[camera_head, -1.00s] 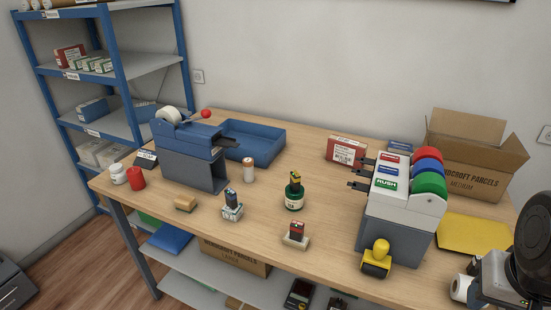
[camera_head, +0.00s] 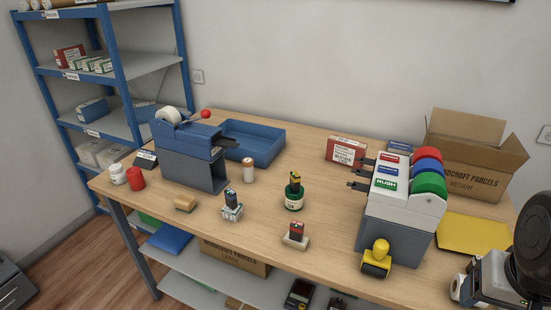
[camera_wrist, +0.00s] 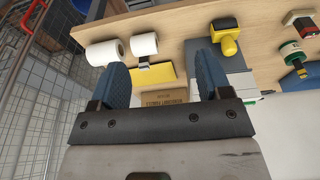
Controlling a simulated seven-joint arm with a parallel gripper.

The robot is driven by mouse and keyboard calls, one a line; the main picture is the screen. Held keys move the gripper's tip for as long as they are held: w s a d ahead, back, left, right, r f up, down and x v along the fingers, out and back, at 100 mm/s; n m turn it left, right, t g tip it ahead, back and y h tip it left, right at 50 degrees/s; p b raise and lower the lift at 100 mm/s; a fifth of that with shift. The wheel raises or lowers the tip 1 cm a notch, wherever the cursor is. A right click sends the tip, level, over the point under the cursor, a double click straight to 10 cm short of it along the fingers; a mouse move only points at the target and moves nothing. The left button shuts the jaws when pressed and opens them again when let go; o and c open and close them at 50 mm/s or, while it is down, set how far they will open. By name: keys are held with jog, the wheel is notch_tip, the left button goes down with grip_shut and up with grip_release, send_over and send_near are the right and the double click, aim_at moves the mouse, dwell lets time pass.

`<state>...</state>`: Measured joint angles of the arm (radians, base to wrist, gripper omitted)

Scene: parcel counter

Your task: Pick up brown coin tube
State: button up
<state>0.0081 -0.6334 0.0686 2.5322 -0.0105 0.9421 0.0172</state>
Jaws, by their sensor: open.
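A small upright tube (camera_head: 248,171), pale with a brownish-orange band, stands on the counter right of the grey-blue tape dispenser; it looks most like the brown coin tube, but its colour is hard to tell. I cannot make it out in the wrist view. My gripper (camera_wrist: 162,72) is open and empty, its two blue fingers spread in the wrist view. In the head view my arm is at the lower right corner, far from the tube, and the fingertips are not clear there.
A red cylinder (camera_head: 136,178) and a white bottle (camera_head: 118,174) stand at the left end. A blue tray (camera_head: 262,150) is behind.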

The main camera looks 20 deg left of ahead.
jog(key=w+a+r+n+t+y, duration=0.1)
jog(key=w+a+r+n+t, duration=0.1)
jog(key=w+a+r+t, duration=0.5)
jog(key=w+a+n+g+y, duration=0.1)
jog(key=w+a, duration=0.5)
jog(key=w, duration=0.3)
jog(key=w+a+n+y, duration=0.1)
jog(key=w+a, duration=0.5)
jog(key=w, duration=0.2)
jog(key=n+t+y, duration=0.2)
jog(key=n+y, duration=0.2)
jog(key=y, duration=0.1)
send_near(247, 161)
jog(key=x, duration=0.4)
jog(key=shift+w+f, duration=0.1)
jog(key=shift+f, duration=0.1)
jog(key=shift+w+a, duration=0.1)
